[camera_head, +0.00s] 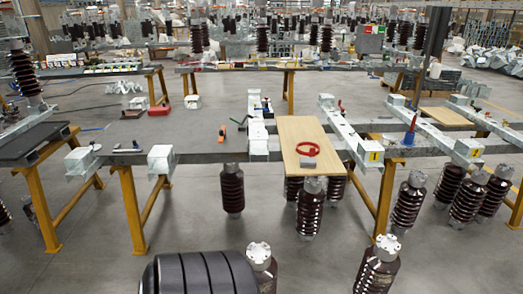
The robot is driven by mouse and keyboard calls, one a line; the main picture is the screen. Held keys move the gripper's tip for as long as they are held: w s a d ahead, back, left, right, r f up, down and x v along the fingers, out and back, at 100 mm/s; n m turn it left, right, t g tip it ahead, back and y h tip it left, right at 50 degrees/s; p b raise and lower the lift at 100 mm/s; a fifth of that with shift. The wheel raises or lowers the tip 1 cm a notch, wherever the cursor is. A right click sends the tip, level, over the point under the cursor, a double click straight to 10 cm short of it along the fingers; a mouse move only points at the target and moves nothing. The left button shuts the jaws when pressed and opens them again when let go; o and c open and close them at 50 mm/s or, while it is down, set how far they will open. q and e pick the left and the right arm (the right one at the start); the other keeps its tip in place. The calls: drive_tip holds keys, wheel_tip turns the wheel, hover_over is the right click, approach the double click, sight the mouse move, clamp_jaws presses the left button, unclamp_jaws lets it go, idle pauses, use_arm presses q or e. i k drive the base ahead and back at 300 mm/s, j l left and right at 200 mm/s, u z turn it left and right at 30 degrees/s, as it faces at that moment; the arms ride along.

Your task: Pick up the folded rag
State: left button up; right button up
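No cloth can be made out clearly as the folded rag. A small pale grey item (307,161) lies near the front edge of the light wooden board (293,131); it is too small to tell whether it is the rag. A red looped item (308,148) lies just behind it on the same board. Neither of my grippers shows in the head view.
The board rests on a grey steel frame (215,150) with yellow legs (132,210). Brown ribbed insulators (232,190) hang or stand around it. A blue tool (410,130) sits right of the board. A dark ribbed shape (200,273) fills the bottom foreground.

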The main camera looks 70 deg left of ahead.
sight(305, 162)
drive_tip(key=u, duration=1.9)
